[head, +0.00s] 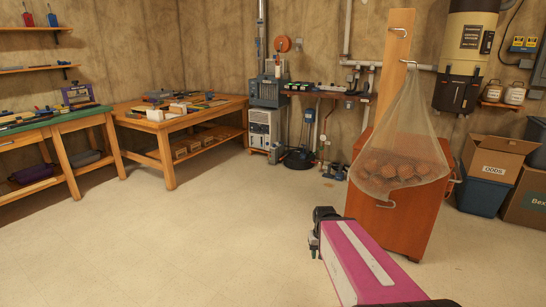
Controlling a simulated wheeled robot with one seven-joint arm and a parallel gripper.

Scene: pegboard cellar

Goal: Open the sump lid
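No sump lid can be made out for certain. A low black rounded object (298,159) sits on the floor by the back wall, below a small shelf; it may be the sump cover, but it is too small to tell. My pink arm reaches in from the bottom right, and my gripper (314,240) is at its dark far end, over the open floor. The gripper is well in front of the black object and apart from it. Its fingers are small and seen from behind, so their opening is not clear. Nothing shows held in it.
An orange-brown cabinet (393,222) with a mesh sack (402,145) of brown round things hanging on it stands close right of my arm. Workbenches (177,152) line the left. Boxes (493,158) stand at right. The middle floor (215,225) is clear.

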